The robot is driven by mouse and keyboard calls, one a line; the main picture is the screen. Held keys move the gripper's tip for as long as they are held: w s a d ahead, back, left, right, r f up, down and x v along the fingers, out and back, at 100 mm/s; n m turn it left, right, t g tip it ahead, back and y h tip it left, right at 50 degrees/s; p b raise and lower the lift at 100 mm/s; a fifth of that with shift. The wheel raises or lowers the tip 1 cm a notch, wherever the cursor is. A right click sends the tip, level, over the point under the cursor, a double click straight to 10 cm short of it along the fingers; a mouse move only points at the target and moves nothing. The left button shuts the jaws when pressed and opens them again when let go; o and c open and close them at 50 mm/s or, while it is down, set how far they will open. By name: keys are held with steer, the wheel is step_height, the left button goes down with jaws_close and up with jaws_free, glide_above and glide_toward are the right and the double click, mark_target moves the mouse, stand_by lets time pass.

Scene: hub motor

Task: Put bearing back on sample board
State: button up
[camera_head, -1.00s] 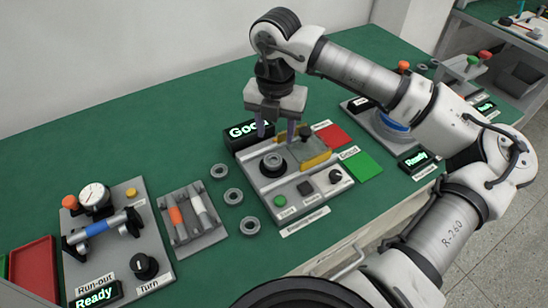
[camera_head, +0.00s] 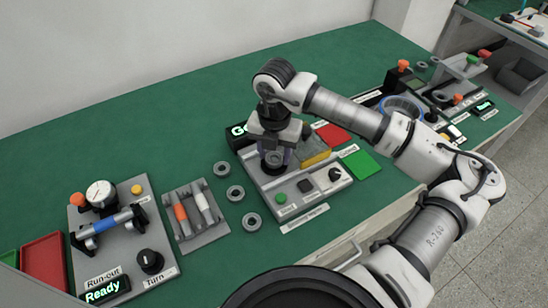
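A dark-rimmed ring-shaped bearing (camera_head: 273,160) sits on the grey inspection station (camera_head: 316,201) whose display reads "Good", now partly covered. My gripper (camera_head: 274,158) is low over this bearing with its fingers on either side of it. Whether the fingers touch or grip it is too small to tell. Loose grey rings lie in a row left of the station: an upper ring (camera_head: 222,169), a middle ring (camera_head: 235,193) and a lower ring (camera_head: 251,222). I cannot tell which surface is the sample board.
A grey tray with an orange and a white shaft (camera_head: 204,207) and the run-out station (camera_head: 116,243) stand to the left. A yellow-edged block (camera_head: 314,152), red pad (camera_head: 336,134) and green pad (camera_head: 365,165) lie right of my gripper. The back of the green table is clear.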

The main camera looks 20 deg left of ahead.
steer(key=c, duration=0.7)
steer(key=shift+r, duration=0.1)
